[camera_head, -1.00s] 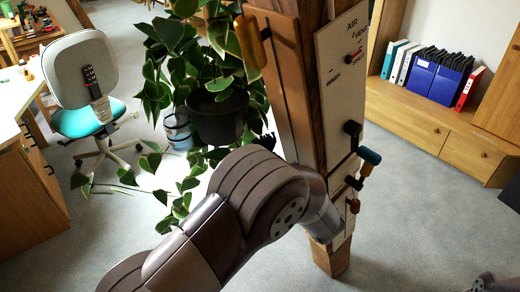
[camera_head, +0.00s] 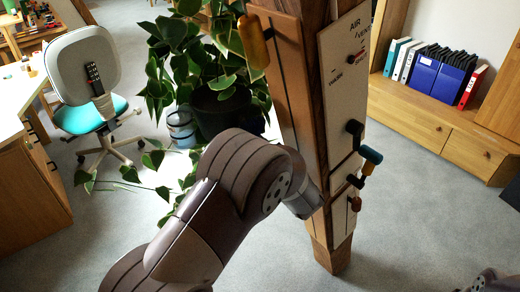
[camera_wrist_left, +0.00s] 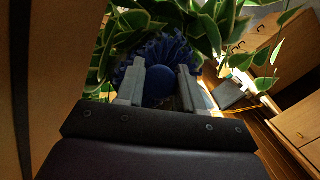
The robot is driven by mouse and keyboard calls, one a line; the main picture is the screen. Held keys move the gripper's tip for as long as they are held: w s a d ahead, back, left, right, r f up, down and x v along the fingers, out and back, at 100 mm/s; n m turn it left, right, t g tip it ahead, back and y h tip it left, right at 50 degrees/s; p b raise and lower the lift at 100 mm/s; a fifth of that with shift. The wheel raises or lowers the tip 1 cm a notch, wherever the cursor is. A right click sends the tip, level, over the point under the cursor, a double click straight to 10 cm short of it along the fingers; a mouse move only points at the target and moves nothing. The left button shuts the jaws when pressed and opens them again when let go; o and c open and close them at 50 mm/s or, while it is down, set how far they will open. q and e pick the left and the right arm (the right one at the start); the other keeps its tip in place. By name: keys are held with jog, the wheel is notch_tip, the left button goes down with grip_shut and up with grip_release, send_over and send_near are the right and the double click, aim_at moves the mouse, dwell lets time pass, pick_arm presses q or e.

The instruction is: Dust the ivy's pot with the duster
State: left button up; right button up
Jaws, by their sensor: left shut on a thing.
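The ivy (camera_head: 185,65) is a leafy green plant in a dark round pot (camera_head: 222,108), left of the timber post in the head view. In the left wrist view, my left gripper (camera_wrist_left: 160,84) is shut on the duster (camera_wrist_left: 150,50), which has a blue bristly head and a rounded blue part between the fingers. Ivy leaves hang close around the duster's head. Whether the duster touches the pot I cannot tell. My right gripper is out of view.
The timber post (camera_head: 330,258) with boards, levers and a teal-handled crank (camera_head: 370,156) stands right beside my left arm. A bluish bucket (camera_head: 181,130) is left of the pot. A swivel chair (camera_head: 80,70) and desk stand left; a binder shelf (camera_head: 420,118) is right.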

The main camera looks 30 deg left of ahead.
aim_at(253, 131)
pick_arm(q)
jog(key=shift+w+a+r, duration=0.1)
jog(key=shift+w+a, duration=0.1)
jog(key=shift+a, duration=0.25)
jog(key=shift+w+a+r, duration=0.1)
jog(key=shift+w+a, duration=0.1)
jog(key=shift+a, duration=0.2)
jog(key=shift+r, duration=0.1)
jog(key=r+p, duration=0.1)
jog(key=d+r+p, duration=0.1)
jog(key=r+p, duration=0.1)
jog(key=shift+s+r+p, duration=0.2)
jog(key=shift+r+p, duration=0.1)
jog(key=shift+a+f, duration=0.1)
jog(key=shift+a, duration=0.1)
jog(key=f+b, duration=0.3)
jog(key=shift+w+a+f, duration=0.2)
jog(key=shift+a+f, duration=0.1)
jog(key=shift+a, duration=0.05)
jog(key=shift+r, duration=0.1)
jog(key=shift+s+d+f, duration=0.25)
jog(key=shift+s+d, duration=0.1)
jog(key=shift+d, duration=0.5)
jog(key=shift+s+d+f, duration=0.2)
jog(key=shift+s+d, duration=0.15)
jog(key=shift+d, duration=0.5)
jog(key=shift+s+d+f, duration=0.25)
jog(key=shift+s+d, duration=0.1)
jog(key=shift+d, duration=0.5)
